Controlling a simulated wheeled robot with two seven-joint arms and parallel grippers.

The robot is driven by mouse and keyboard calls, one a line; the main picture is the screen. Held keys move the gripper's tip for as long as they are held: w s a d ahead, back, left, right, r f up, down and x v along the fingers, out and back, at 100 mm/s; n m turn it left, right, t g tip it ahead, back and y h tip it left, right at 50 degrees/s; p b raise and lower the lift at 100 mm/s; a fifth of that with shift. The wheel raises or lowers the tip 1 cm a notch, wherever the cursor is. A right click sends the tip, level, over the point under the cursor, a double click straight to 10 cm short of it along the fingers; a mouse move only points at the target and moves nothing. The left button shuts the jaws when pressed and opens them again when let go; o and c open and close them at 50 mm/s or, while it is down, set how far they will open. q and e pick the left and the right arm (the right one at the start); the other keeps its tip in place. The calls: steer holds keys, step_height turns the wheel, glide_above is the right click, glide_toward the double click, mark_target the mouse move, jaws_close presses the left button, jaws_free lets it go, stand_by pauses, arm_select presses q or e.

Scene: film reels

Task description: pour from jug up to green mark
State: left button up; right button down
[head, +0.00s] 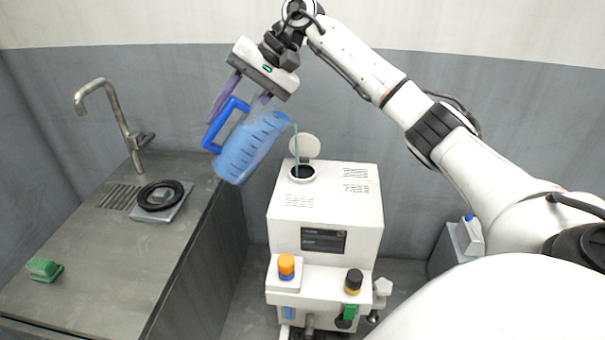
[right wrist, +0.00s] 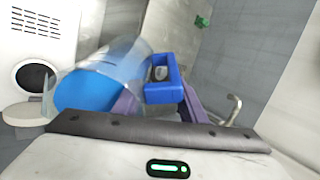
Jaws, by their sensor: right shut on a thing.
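A clear blue jug (head: 250,146) with a solid blue handle hangs in the air, tilted with its spout to the right. My right gripper (head: 235,107) is shut on its handle, one purple finger on each side. A thin pale-blue stream (head: 296,145) falls from the spout into the round dark opening (head: 303,172) on top of the white machine (head: 325,205). In the right wrist view the jug (right wrist: 92,88) holds blue liquid near its mouth, beside the opening (right wrist: 36,76). I cannot make out a green level mark. My left gripper is out of view.
The opening's round lid (head: 304,146) stands raised behind it. An orange knob (head: 286,265) and a black knob (head: 353,280) are on the machine's front. The grey counter (head: 105,255) at left holds a tap (head: 120,115), a black ring (head: 161,195) and a green sponge (head: 44,267).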

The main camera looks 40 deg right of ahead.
steer(key=shift+d+r+t+y+b, duration=0.15)
steer(key=shift+r+t+y+b, duration=0.15)
steer(key=shift+y+b, duration=0.45)
stand_by(1.1)
steer(key=shift+f+b, duration=0.15)
steer(key=shift+b, duration=0.15)
steer(key=shift+s+d+b, duration=0.1)
steer(key=shift+b, duration=0.25)
steer(key=shift+d+t+y+b, duration=0.15)
steer(key=shift+t+y+b, duration=0.25)
steer(key=shift+b, duration=0.35)
stand_by(0.7)
steer(key=shift+s+d+b, duration=0.1)
steer(key=shift+b, duration=0.25)
steer(key=shift+y, duration=0.25)
steer(key=shift+f, duration=0.1)
steer(key=shift+d+b, duration=0.1)
steer(key=shift+b, duration=0.3)
